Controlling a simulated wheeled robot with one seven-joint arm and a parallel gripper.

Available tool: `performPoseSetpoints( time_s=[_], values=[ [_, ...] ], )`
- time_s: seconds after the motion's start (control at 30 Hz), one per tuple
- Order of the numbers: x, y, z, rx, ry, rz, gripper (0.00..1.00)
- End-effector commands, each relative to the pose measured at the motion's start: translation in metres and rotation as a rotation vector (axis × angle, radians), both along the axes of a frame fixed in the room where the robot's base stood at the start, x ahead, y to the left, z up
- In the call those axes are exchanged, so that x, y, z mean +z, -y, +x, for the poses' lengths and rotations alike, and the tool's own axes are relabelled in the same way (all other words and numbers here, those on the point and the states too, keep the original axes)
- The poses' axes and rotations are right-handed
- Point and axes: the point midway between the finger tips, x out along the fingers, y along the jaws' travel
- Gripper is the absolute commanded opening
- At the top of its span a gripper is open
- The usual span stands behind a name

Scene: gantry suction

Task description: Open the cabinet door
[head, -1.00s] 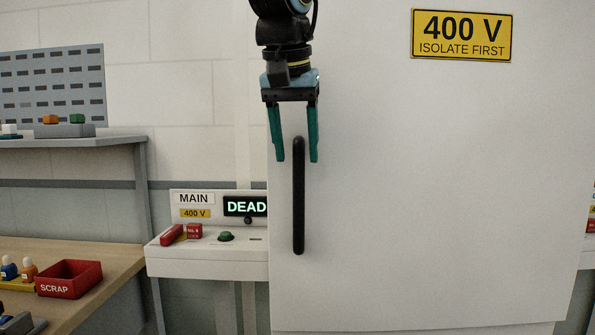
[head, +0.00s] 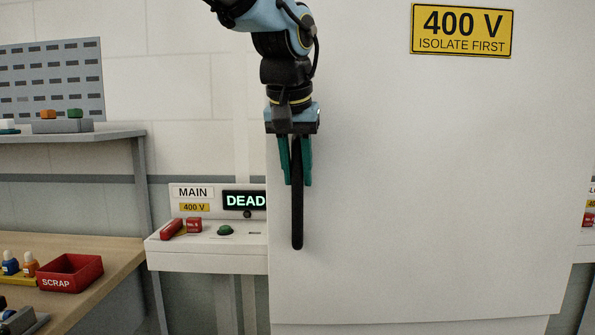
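The cabinet door (head: 430,190) is a large pale panel that fills the right half of the head view. I cannot tell whether it stands slightly ajar. Its handle (head: 297,225) is a black upright bar near the door's left edge. My gripper (head: 296,183) points down over the upper part of the handle. Its two green fingers lie close against the bar, one on each side, and look shut on it. The handle's top is partly hidden between the fingers. The lower part of the bar shows below the fingertips.
A yellow "400 V ISOLATE FIRST" sign (head: 463,31) is on the door. Left of the door, a white console (head: 205,259) has a display (head: 245,201) reading "DEAD". Further left are a wooden bench (head: 110,285) with a red scrap bin (head: 70,272) and a grey shelf (head: 100,138).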

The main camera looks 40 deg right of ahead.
Motion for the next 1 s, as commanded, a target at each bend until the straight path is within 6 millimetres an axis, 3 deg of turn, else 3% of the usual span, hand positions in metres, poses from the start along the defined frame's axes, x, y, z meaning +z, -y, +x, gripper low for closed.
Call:
performPoseSetpoints(
  time_s=[0.03, 0.23, 1.0],
  values=[
    [0.0001, 0.0000, 0.0000, 0.000, 0.000, 0.000, 0.22],
    [0.0003, 0.0000, 0.0000, 0.000, 0.000, 0.000, 0.00],
    [0.0006, 0.0001, 0.0001, 0.000, 0.001, -0.001, 0.00]
  ],
)
